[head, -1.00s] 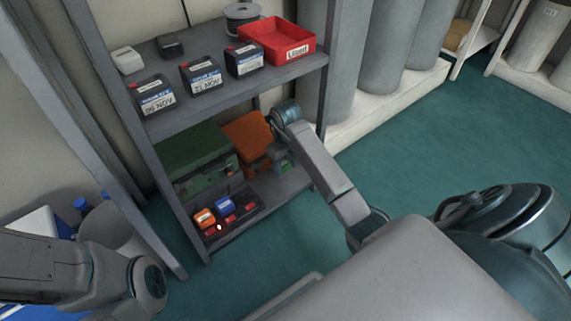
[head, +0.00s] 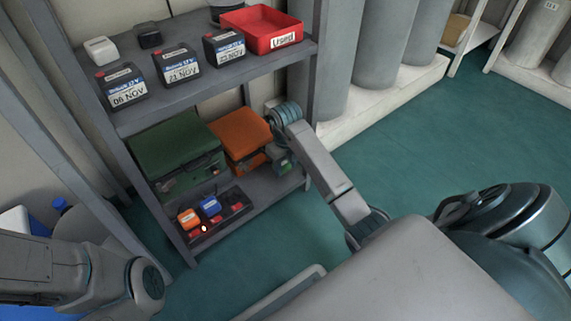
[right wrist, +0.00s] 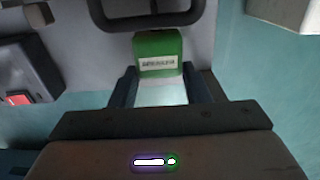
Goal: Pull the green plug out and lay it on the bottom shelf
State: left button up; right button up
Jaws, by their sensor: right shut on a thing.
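The green plug (right wrist: 158,52) has a pale label and sits between the fingertips of my right gripper (right wrist: 160,80) in the right wrist view. The gripper is shut on it. In the head view my right gripper (head: 284,160) is low at the right end of the bottom shelf (head: 270,188), beside the orange case. The plug is small and partly hidden there. I cannot tell whether it touches the shelf. An orange plug (head: 189,218) and a blue plug (head: 210,206) stand in a dark strip (head: 236,201) on the same shelf. My left gripper is out of view.
A green case (head: 177,148) and an orange case (head: 240,133) fill the back of the bottom shelf. The upper shelf above carries several dark batteries (head: 175,66) and a red bin (head: 262,24). A shelf post (head: 317,60) rises near my right arm. Open floor lies to the right.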

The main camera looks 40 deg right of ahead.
jog(key=shift+s+f, duration=0.1)
jog(key=shift+f, duration=0.1)
jog(key=o, duration=1.2)
jog(key=shift+a, duration=0.1)
jog(key=shift+r+p, duration=0.35)
jog(key=shift+p, duration=0.05)
notch_tip(320, 180, up, 10)
jog(key=p, duration=0.6)
jog(key=shift+r, duration=0.1)
